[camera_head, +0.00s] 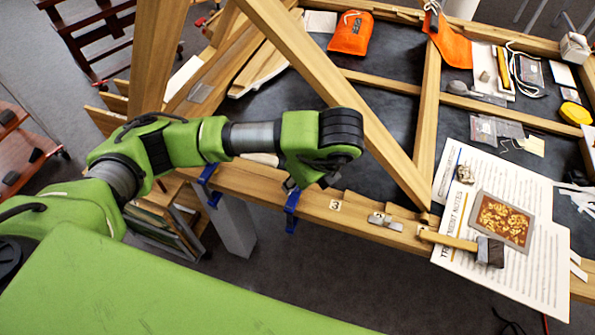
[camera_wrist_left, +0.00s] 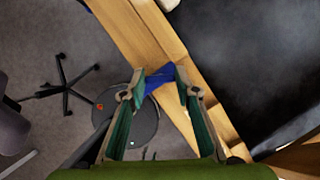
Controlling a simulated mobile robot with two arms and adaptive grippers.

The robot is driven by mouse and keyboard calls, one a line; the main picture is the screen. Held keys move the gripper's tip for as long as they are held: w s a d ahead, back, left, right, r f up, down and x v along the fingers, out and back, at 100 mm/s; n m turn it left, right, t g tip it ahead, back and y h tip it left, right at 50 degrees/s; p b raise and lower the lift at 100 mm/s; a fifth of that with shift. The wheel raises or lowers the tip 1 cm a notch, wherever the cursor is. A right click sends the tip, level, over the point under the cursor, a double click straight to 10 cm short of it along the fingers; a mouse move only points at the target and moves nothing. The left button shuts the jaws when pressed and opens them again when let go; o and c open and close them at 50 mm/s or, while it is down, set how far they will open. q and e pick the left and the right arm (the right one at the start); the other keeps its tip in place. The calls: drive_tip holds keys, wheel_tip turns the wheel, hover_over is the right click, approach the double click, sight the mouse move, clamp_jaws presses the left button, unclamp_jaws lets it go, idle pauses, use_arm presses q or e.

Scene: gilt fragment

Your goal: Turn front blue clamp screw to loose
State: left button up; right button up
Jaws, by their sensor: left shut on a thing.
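A blue clamp (camera_head: 291,212) hangs on the near wooden rail of the bench, below my left arm's end. My left gripper (camera_head: 291,187) is at the top of this clamp, partly hidden under my wrist. In the left wrist view, the two fingers of my left gripper (camera_wrist_left: 160,86) are on either side of the blue clamp part (camera_wrist_left: 159,76) and shut on it. The screw itself cannot be made out clearly between the fingers. A second blue clamp (camera_head: 208,176) sits on the same rail to the left, apart from the gripper. My right gripper is not in view.
A diagonal wooden beam (camera_head: 385,160) passes close to my wrist. The near rail (camera_head: 345,207) holds a "3" label and a small metal piece (camera_head: 384,221). A hammer (camera_head: 487,251) lies on printed sheets to the right. Open floor lies below the rail.

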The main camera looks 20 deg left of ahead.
use_arm(q)
drive_tip(key=n+g+p, duration=0.1)
drive_tip(key=n+p, duration=0.1)
drive_tip(key=n, duration=0.1)
drive_tip(key=shift+r+n+y, duration=0.1)
drive_tip(key=shift+n+y, duration=0.2)
drive_tip(key=shift+c, duration=0.2)
drive_tip(key=shift+w+d+n+g+p, duration=0.15)
drive_tip(key=shift+n+g+p, duration=0.65)
drive_tip(key=shift+n, duration=0.8)
drive_tip(key=o, duration=1.1)
drive_tip(key=v, duration=1.1)
drive_tip(key=shift+w+d+r, duration=0.1)
drive_tip(key=shift+d+r, duration=0.15)
drive_tip(key=shift+r, duration=0.05)
